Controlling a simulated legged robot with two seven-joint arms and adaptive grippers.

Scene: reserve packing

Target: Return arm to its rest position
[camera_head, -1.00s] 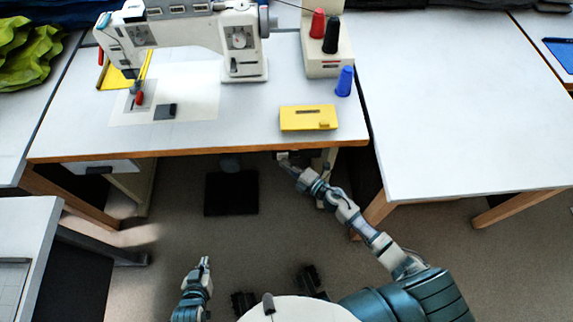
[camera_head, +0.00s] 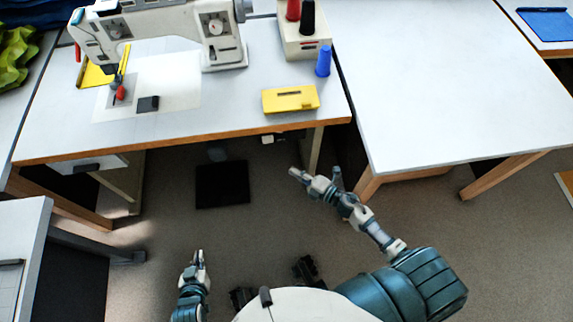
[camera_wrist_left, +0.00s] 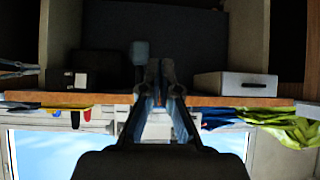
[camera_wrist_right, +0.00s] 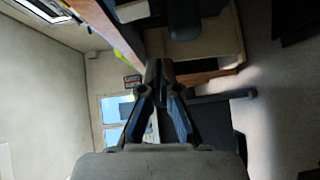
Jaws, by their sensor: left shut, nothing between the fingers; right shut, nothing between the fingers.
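My right gripper (camera_head: 294,172) is in front of the sewing table's front edge, lower than the tabletop, over open floor in the head view. It is shut and empty, and its closed fingers show in the right wrist view (camera_wrist_right: 159,80). My left gripper (camera_head: 198,255) hangs low at the bottom left of the head view, apart from the table. It is also shut and empty, with its fingers together in the left wrist view (camera_wrist_left: 160,75).
The sewing table (camera_head: 225,105) carries a sewing machine (camera_head: 215,40), a yellow box (camera_head: 290,99) and a blue spool (camera_head: 323,62). A white table (camera_head: 440,90) stands at right, another table (camera_head: 25,225) at lower left. A black pedal (camera_head: 222,184) lies on the floor.

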